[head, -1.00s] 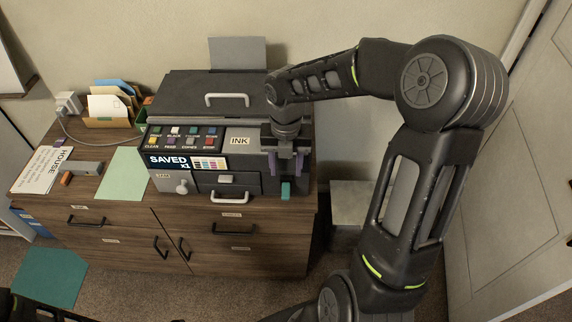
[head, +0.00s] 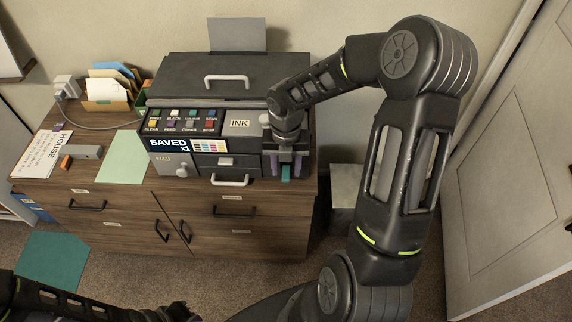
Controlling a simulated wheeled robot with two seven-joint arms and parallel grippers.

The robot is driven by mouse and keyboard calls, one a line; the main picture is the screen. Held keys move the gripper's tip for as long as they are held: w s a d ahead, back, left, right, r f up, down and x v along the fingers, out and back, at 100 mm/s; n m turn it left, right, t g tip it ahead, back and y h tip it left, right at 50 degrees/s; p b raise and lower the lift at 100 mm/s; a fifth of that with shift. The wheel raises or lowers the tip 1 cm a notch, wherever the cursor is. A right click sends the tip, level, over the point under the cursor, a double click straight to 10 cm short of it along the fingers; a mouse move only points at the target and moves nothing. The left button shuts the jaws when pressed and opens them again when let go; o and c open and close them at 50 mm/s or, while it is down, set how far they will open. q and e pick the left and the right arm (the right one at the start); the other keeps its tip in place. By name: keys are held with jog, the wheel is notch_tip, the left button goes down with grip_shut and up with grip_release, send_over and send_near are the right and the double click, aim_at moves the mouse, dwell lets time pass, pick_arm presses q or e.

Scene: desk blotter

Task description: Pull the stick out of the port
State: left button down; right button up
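The stick (head: 286,173) is a small teal block at the lower right of the dark printer's front (head: 220,159), in the head view. The port is hidden behind my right gripper. My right gripper (head: 286,168) points down at the printer's front right, with one purple-grey finger on each side of the stick. It looks open, with a narrow gap on both sides of the stick; contact is not visible. My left gripper (head: 180,312) is low at the bottom edge, far from the printer, dark and partly cut off, its fingers unclear.
The printer stands on a wooden cabinet (head: 115,215) with black handles. A door (head: 510,180) is at right.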

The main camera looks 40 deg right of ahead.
aim_at(285, 178)
grip_shut()
dwell(0.3)
jog(key=s+a, duration=0.3)
jog(key=s, duration=0.2)
jog(key=shift+a, duration=0.35)
dwell(0.9)
jog(key=shift+r, duration=0.1)
jog(key=shift+r+p, duration=1.95)
jog(key=shift+p, duration=0.45)
jog(key=shift+w, duration=0.1)
